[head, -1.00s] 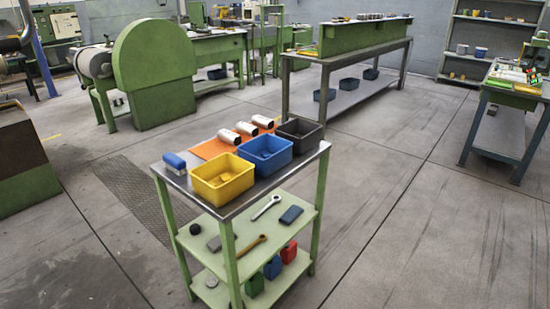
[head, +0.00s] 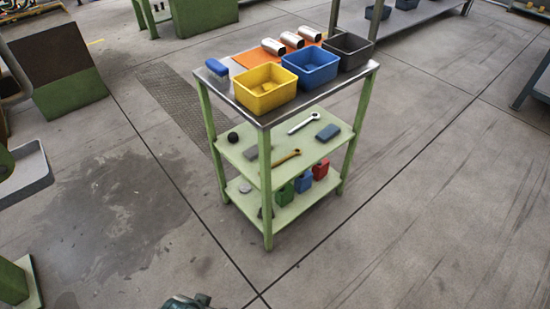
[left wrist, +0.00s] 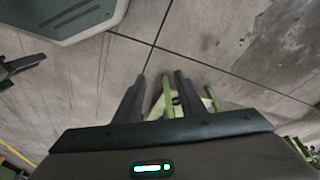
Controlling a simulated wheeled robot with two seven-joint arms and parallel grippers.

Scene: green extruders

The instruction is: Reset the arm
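My left gripper (left wrist: 160,90) shows in the left wrist view. Its two dark fingers stand apart with nothing held between them. The floor and green parts of what looks like the cart show beyond the gap. A dark forked shape at the left edge of that view may be my right gripper; it is too small and cut off to read its fingers. In the head view a small dark part, likely of my own arm, pokes in at the bottom edge. No gripper can be made out clearly there.
A green cart (head: 266,180) stands ahead, its metal top bearing a yellow bin (head: 265,100), a blue bin (head: 310,80), a dark grey bin (head: 347,62), several metal cylinders and a blue brush (head: 217,68). Tools and small canisters lie on its lower shelves.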

